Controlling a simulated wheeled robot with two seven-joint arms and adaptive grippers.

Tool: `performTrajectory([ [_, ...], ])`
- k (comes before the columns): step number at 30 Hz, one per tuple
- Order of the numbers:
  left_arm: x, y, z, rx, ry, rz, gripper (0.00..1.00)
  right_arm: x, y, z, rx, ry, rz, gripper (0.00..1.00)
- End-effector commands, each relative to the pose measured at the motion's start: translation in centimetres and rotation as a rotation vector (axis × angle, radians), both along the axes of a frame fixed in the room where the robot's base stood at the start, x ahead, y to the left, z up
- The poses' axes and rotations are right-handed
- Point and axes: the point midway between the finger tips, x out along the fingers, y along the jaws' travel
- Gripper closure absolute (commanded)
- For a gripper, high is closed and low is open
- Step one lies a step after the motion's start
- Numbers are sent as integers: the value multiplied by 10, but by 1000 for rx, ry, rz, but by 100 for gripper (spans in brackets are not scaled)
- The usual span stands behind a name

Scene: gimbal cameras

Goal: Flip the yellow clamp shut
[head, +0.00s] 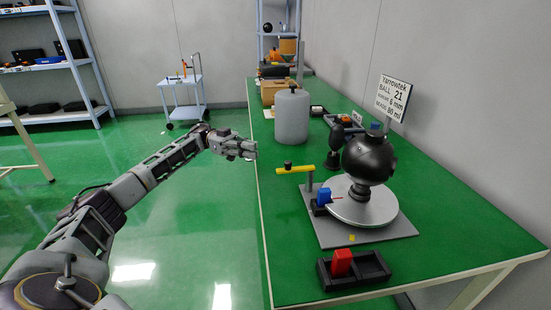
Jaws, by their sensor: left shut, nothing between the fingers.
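The yellow clamp (294,170) is a bar with a black knob, reaching left from a grey post on the grey base plate (330,239). It lies roughly level and points away from the black ball (369,158). The ball stands on a light round disc (366,206) on that plate. My left gripper (250,150) is shut and empty at the table's left edge. It is beyond and to the left of the clamp, apart from it. My right gripper is not in view.
A grey cylinder (292,118) stands on the green table (285,235) beyond the gripper. A blue block (324,195) is beside the disc. A black tray (374,277) with a red block (342,262) lies in front. A sign (393,98) stands behind the ball.

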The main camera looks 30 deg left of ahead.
Motion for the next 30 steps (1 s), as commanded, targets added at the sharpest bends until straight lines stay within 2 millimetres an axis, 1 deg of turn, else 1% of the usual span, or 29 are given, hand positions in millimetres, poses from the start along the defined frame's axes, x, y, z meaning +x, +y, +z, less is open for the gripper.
performTrajectory([
  [3,-2,-11,0,0,0,-1,100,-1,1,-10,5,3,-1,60],
  [11,-4,-37,2,1,0,-2,100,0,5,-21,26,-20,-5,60],
  [17,-7,-58,4,0,-1,-2,100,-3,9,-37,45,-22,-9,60],
  [21,-8,-72,5,0,0,-2,100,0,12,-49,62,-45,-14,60],
  [24,-9,-81,6,0,-1,-1,100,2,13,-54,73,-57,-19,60],
  [30,-10,-92,8,0,0,0,100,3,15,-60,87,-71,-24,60],
])
